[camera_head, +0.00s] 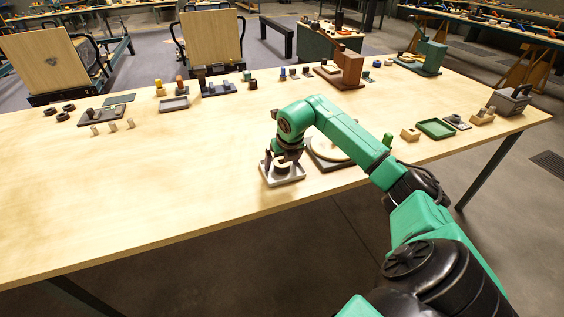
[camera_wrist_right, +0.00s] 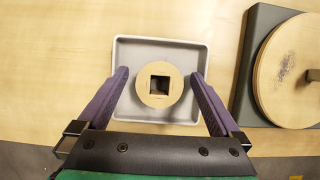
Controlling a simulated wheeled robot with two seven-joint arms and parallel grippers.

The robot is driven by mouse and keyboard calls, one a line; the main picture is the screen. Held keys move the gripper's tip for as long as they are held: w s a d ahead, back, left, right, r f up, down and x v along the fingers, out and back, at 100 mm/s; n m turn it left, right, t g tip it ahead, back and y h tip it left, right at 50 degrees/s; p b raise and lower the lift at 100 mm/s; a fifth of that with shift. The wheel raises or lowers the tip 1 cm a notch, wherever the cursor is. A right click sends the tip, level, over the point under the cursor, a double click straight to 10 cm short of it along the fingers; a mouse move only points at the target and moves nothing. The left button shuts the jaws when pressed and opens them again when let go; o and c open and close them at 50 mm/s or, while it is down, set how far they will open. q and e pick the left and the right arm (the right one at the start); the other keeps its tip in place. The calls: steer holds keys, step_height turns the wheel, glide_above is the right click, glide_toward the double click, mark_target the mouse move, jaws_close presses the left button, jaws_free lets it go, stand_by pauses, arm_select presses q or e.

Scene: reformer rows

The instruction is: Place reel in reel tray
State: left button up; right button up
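The reel, a pale wooden ring with a square hole, shows in the right wrist view (camera_wrist_right: 143,88) and in the head view (camera_head: 282,168). It appears to lie flat inside the light grey reel tray (camera_wrist_right: 137,48), a little in from the walls. The tray also shows near the table's front edge in the head view (camera_head: 296,179). My right gripper (camera_wrist_right: 160,73) is directly above, its two purple fingers apart on either side of the reel with gaps showing. In the head view the right gripper (camera_head: 284,157) partly hides the reel. My left gripper is out of view.
A dark base with a round wooden disc (camera_wrist_right: 290,70) stands close to the right of the tray. A green tray (camera_head: 436,128) and small blocks lie further right. Several small items line the table's back. The table's left front (camera_head: 130,200) is clear.

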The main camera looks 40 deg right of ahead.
steer(key=shift+r, duration=0.35)
steer(key=v, duration=1.1)
steer(key=shift+r, duration=0.35)
steer(key=shift+s+a, duration=0.1)
